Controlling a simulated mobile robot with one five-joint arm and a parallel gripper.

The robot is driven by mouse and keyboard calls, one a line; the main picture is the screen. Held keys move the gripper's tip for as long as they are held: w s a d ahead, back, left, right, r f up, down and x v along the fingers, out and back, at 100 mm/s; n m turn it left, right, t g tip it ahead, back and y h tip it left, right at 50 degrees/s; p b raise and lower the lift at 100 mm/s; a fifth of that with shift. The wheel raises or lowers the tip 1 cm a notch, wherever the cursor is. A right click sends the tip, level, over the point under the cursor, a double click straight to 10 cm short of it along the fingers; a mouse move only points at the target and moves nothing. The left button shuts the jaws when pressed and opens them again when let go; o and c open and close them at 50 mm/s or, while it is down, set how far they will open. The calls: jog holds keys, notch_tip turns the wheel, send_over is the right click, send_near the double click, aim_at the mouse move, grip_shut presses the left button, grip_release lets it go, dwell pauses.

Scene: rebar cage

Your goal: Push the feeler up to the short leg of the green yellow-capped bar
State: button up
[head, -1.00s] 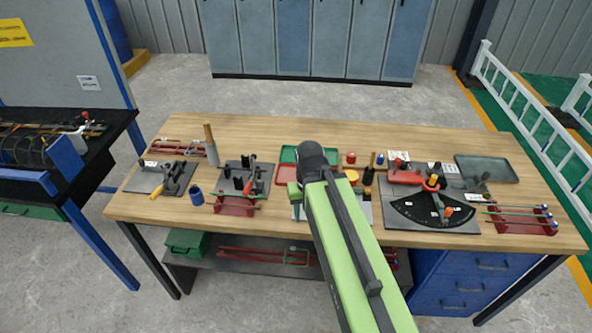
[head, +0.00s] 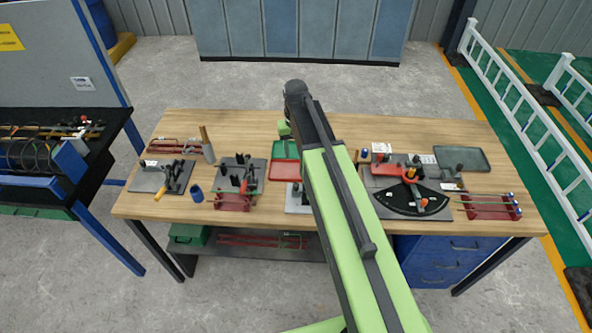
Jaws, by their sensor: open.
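My arm reaches up across the middle of the view, and my gripper (head: 285,128) is at its far end above the back of the bench. Only a small green part of the gripper shows; it is open, and I see nothing held in it. A black fan-shaped plate (head: 400,203) with a red arm (head: 386,169) and orange knobs lies on a grey base at the right. A red rack (head: 484,208) at the far right holds thin bars with blue ends. I cannot make out the feeler or the green yellow-capped bar at this size.
The wooden bench (head: 230,123) also carries a grey fixture (head: 256,173), a blue cup (head: 197,194), a red tray (head: 285,169), a green tray (head: 284,147) and a grey tray (head: 462,158). My arm hides part of the bench's middle. The rear strip is mostly clear.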

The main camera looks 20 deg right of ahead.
aim_at(296, 184)
notch_tip(296, 184, down, 17)
jog(key=b, duration=1.8)
jog(key=shift+f, duration=0.2)
jog(key=shift+r, duration=0.1)
grip_shut()
